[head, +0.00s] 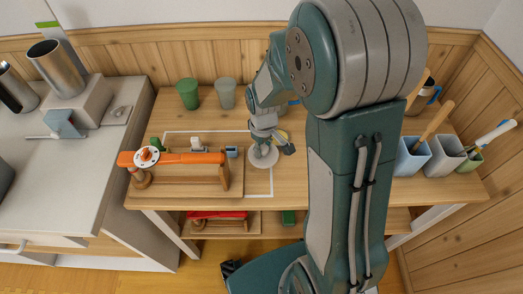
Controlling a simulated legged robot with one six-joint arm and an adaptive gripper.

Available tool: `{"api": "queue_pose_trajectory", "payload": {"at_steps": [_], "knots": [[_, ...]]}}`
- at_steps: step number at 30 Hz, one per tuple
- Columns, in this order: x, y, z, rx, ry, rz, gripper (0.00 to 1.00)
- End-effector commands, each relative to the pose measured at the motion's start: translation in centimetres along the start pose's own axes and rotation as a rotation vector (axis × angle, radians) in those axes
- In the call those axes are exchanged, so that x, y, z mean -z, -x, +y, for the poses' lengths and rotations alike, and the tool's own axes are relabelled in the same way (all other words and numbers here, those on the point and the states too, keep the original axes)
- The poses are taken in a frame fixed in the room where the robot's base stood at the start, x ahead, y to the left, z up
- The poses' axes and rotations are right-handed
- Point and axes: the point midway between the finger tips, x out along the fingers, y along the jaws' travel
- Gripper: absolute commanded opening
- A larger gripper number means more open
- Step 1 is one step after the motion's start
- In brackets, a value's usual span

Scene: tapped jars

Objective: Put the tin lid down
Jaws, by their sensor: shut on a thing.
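My gripper (263,147) is over the wooden table, right of the orange bar. It is small in the picture and points down, shut on the tin lid (264,158). The lid is a round, pale grey disc that shows below the fingers. It is inside or close to the right part of a white outline on the table top. I cannot tell whether the lid touches the table or hangs just above it. The fingers and the wrist hide part of the lid.
An orange bar (180,158) lies across a wooden board left of the lid. Several holders with tools (412,157) stand at the right. My arm hides the table's middle right. Bare table (288,185) shows near the front edge.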

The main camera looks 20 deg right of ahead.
Motion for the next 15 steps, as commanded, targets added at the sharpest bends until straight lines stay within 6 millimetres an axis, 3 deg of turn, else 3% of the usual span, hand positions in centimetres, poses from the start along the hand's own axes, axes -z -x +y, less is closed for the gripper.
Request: {"api": "queue_pose_trajectory", "payload": {"at_steps": [8, 15], "knots": [[-3.4, 4.8, -1.8, -0.003, 0.0, 0.006, 0.0], [-7.7, 6.8, -4.0, -0.002, 0.0, 0.004, 0.0]]}}
